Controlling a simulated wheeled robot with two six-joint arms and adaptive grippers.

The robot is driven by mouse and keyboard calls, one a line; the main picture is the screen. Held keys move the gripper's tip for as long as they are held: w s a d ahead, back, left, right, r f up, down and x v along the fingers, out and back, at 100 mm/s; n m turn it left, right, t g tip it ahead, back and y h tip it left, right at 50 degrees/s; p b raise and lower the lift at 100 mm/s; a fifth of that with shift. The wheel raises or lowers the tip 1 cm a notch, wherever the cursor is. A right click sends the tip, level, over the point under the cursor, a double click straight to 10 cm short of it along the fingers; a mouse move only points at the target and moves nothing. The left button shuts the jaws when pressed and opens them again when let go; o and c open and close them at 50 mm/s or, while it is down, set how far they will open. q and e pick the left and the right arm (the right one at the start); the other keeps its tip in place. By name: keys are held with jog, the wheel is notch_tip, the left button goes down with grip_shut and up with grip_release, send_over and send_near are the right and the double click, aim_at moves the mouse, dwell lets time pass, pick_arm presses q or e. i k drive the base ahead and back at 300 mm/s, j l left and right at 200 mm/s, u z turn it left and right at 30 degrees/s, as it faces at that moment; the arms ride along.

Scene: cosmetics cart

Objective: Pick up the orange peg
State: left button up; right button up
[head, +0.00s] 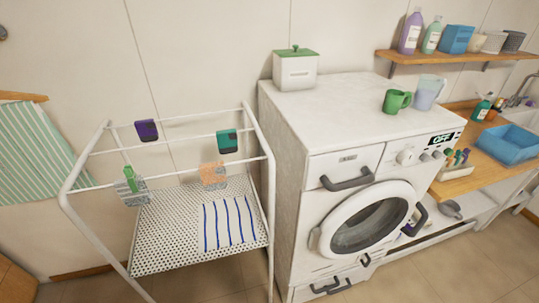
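I cannot pick out an orange peg with certainty. A small orange, patterned piece (213,174) hangs on the front rail of the white drying rack (263,180); it looks like cloth, and I cannot tell whether a peg is on it. A green peg-like piece (129,179) sits on a grey cloth (131,194) at the rack's left. Neither of my grippers is in view.
A white washing machine (300,215) stands right of the rack, with a green mug (396,101), a clear jug (428,92) and a green-lidded box (296,70) on top. A blue basin (510,147) is on the counter (468,181). A striped cloth (229,222) lies on the rack's lower shelf.

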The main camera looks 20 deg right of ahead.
aim_at(450, 159)
jog(key=z, duration=1.95)
jog(key=u, duration=0.7)
jog(key=i+l+u, duration=0.15)
jog(key=l+u, duration=0.25)
jog(key=i+l+u, duration=0.15)
jog(key=l+u, duration=0.95)
jog(key=l, duration=0.15)
